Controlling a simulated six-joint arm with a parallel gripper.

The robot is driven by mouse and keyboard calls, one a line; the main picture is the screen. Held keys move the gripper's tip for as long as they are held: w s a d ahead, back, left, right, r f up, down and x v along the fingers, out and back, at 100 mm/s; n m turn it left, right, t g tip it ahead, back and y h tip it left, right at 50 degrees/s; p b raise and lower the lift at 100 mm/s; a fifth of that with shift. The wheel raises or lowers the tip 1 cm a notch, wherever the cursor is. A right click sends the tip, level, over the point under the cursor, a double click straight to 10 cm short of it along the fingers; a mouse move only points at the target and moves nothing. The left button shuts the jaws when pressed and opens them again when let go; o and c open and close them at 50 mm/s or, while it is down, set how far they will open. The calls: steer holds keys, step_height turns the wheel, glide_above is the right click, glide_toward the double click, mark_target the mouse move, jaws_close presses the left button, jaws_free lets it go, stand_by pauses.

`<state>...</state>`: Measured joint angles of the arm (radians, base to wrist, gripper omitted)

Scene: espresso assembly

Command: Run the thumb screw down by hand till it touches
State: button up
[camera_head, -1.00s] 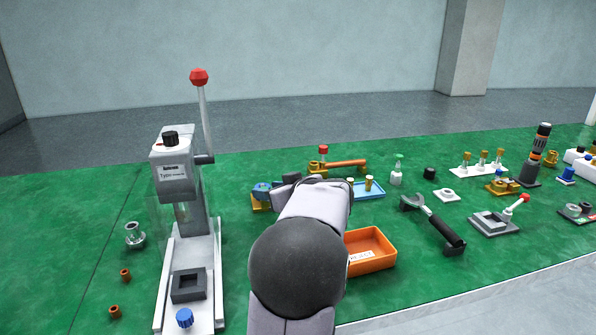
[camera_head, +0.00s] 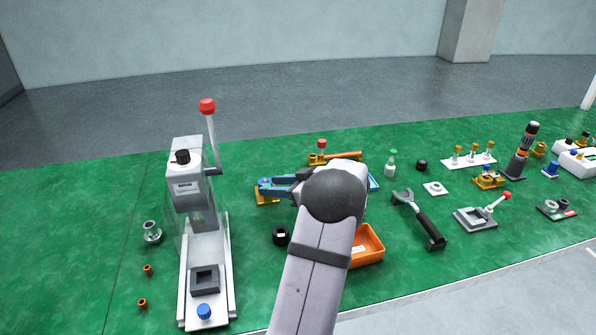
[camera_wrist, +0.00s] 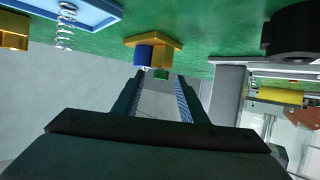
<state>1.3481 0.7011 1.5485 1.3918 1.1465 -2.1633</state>
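My gripper (camera_wrist: 160,82) is open in the wrist view, its two dark fingers apart with nothing held between them. Just beyond the fingertips is a yellow block (camera_wrist: 170,43) with a blue round part (camera_wrist: 146,54) on it; a small green patch shows beside it. I cannot tell for sure whether the blue part is the thumb screw. In the head view the yellow block (camera_head: 266,197) sits left of my arm, with blue shapes and my gripper's end close over it. My arm hides part of this area, and contact cannot be made out.
A lever press (camera_head: 190,190) with a red knob stands at left. A black ring (camera_head: 281,235) and an orange bin (camera_head: 369,246) flank my arm. A blue tray (camera_head: 374,181) lies behind it. A black-handled tool (camera_head: 420,220) lies at right.

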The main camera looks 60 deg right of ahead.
steer(key=shift+d+r+n+y+p, duration=0.2)
steer(key=shift+n+y+p, duration=0.75)
steer(key=shift+p, duration=2.2)
steer(key=shift+s+d+f, duration=0.1)
steer(key=shift+s+f, duration=0.05)
steer(key=shift+s, duration=0.2)
steer(key=b+v, duration=0.2)
steer(key=v, duration=0.3)
steer(key=shift+s, duration=0.2)
steer(key=shift+s+d+r, duration=0.1)
steer(key=shift+s+r, duration=0.25)
steer(key=shift+s, duration=0.15)
